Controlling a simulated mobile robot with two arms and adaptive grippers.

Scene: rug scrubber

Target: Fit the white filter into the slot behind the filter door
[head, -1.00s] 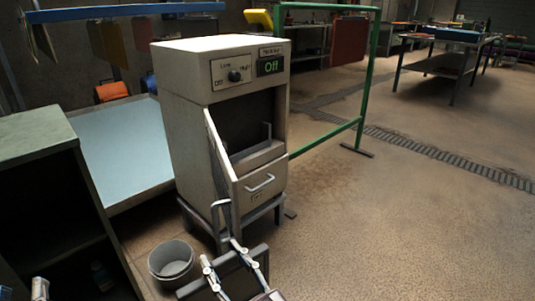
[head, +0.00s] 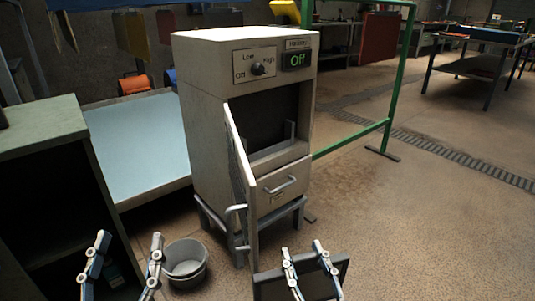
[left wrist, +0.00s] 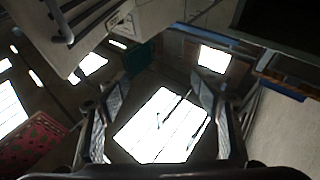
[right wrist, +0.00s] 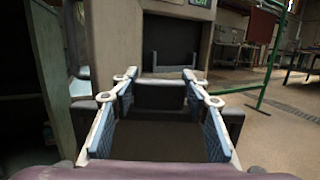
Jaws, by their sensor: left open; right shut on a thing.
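The pale cabinet's filter door (head: 240,170) stands swung open at the left of the opening, seen nearly edge-on. The dark slot opening (head: 272,118) is uncovered, and it also shows in the right wrist view (right wrist: 170,45). My right gripper (head: 305,256) is shut on a flat, dark-framed panel (head: 333,272) low in front of the cabinet. No white face of this panel shows, so I cannot tell surely that it is the white filter. My left gripper (head: 128,243) is open and empty, left of the door and lower than the opening.
A grey bucket (head: 187,262) stands on the floor by the cabinet's legs. A drawer (head: 283,186) with a handle is below the opening. A green shelf unit (head: 40,125) and a pale blue table (head: 140,145) are at left.

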